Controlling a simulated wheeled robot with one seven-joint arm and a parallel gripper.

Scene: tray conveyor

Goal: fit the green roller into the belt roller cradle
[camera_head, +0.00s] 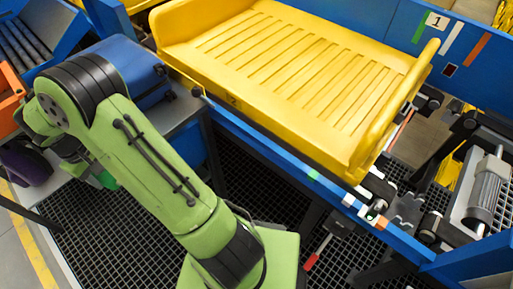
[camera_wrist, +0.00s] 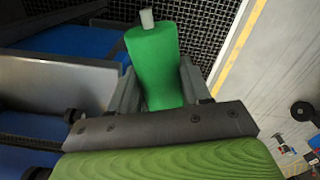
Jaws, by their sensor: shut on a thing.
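The green roller (camera_wrist: 153,65) is between the two fingers of my gripper (camera_wrist: 158,84) in the wrist view. The fingers are shut on it, and a pale axle end sticks out at its far end. In the head view a small bit of green (camera_head: 107,180), likely the roller, shows beside my forearm at the left; my arm hides most of the gripper. Grey hooked brackets (camera_head: 405,208) sit on the conveyor beyond the yellow tray's near right corner. They may be the cradle, but I cannot tell for sure. The roller is far from them.
A large yellow tray (camera_head: 232,98) lies on the blue-framed conveyor (camera_head: 270,150). A blue suitcase (camera_head: 130,70) rests on a grey surface left of it. A metal roller (camera_head: 485,190) is at the far right. An orange crate (camera_head: 10,100) and a purple object (camera_head: 28,165) are at left. Dark grating lies below.

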